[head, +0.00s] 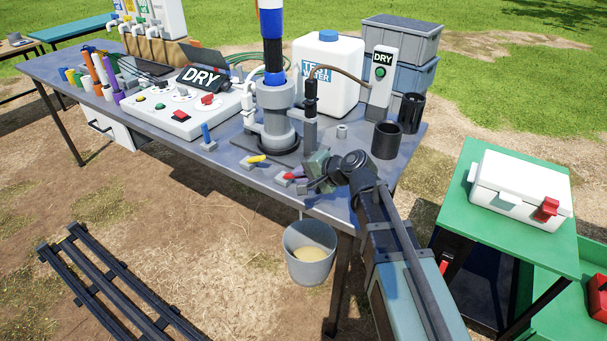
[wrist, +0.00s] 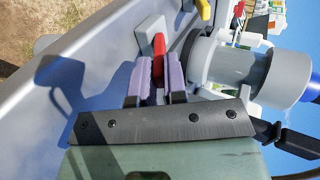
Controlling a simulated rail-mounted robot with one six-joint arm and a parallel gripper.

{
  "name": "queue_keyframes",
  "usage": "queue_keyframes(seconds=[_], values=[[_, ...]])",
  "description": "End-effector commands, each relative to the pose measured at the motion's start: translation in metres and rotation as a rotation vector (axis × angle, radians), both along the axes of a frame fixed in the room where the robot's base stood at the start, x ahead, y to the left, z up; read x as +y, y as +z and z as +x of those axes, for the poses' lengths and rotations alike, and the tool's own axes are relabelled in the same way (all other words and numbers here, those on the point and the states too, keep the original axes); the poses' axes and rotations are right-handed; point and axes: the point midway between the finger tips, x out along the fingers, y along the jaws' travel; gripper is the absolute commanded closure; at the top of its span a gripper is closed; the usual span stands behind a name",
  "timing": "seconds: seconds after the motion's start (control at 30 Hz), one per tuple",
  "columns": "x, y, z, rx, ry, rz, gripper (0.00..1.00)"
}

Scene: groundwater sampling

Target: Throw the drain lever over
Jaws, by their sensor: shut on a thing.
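The red lever (head: 292,175) stands on a small grey base near the front edge of the bench. In the wrist view the red lever (wrist: 159,46) rises between the two purple-grey fingers. My gripper (head: 305,181) reaches it from the right; its fingertips also show in the wrist view (wrist: 157,72), shut on the lever. The lower part of the lever is hidden between the fingers. A yellow lever (head: 257,159) and a blue lever (head: 207,134) stand in line to the left. No lever label is readable.
A grey pump column (head: 275,125) stands just behind the levers. A white water tank (head: 327,75), dark cups (head: 386,140) and a white panel (head: 183,108) reading DRY share the bench. A bucket (head: 309,262) with pale contents hangs below the front edge.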

Motion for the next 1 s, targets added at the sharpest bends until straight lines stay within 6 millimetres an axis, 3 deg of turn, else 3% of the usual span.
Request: queue_keyframes(seconds=[0.27,0.4,0.77,1.0], values=[[0.011,0.021,0.007,0.042,0.004,-0.075,1.00],[0.019,0.029,0.012,0.082,0.003,-0.143,0.95],[0.022,0.026,0.013,0.101,0.000,-0.177,0.93],[0.046,0.039,0.028,0.174,0.005,-0.307,0.86]])
